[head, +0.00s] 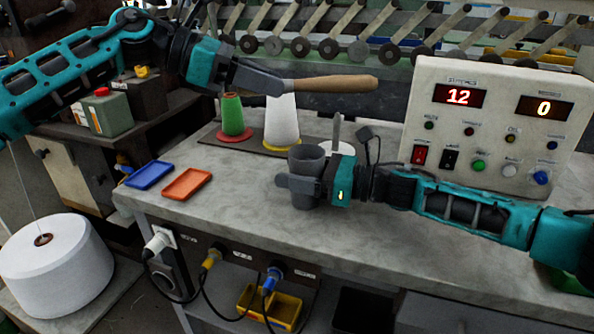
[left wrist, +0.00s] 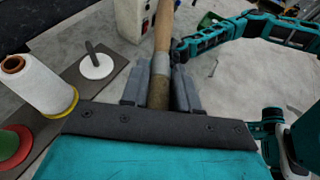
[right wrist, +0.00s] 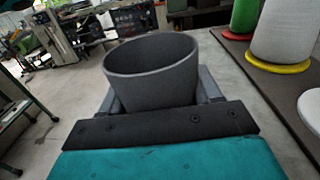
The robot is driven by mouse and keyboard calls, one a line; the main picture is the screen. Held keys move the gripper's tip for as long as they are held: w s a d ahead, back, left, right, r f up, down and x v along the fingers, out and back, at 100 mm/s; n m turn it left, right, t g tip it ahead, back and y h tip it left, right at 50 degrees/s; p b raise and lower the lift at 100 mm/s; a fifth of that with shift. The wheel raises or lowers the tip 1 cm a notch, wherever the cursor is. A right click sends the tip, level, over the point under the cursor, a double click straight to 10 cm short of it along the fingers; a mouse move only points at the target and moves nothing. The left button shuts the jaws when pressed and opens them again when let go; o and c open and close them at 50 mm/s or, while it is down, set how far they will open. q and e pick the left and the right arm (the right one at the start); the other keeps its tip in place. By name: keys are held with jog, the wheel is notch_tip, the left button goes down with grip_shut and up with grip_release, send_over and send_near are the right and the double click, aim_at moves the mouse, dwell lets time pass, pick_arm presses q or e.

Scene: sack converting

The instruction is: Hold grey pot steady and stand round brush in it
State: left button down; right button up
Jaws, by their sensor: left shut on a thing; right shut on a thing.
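The round brush (head: 335,84) has a long wooden handle. My left gripper (head: 284,86) is shut on it and holds it about level above the table, handle pointing right. In the left wrist view, the brush (left wrist: 161,66) shows a grey ferrule and a brown part between the fingers. The grey pot (head: 306,165) is upright near the table's front. My right gripper (head: 298,184) is shut around its side. In the right wrist view, the pot (right wrist: 152,80) has an open rim; its inside bottom is hidden. The brush is above the pot, apart from it.
Behind the pot are a green cone (head: 232,115), a white cone (head: 283,120) and a white disc (head: 343,148) with an upright pin. A control box (head: 485,125) stands right. Blue (head: 149,174) and orange (head: 187,184) trays lie left. The table (head: 240,195) is clear between.

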pick_arm(q)
jog(key=shift+f, duration=2.4)
jog(key=c, duration=0.8)
grip_release()
jog(key=shift+f, duration=0.1)
jog(key=v, duration=1.2)
jog(key=shift+w, duration=0.1)
jog(key=shift+o, duration=0.2)
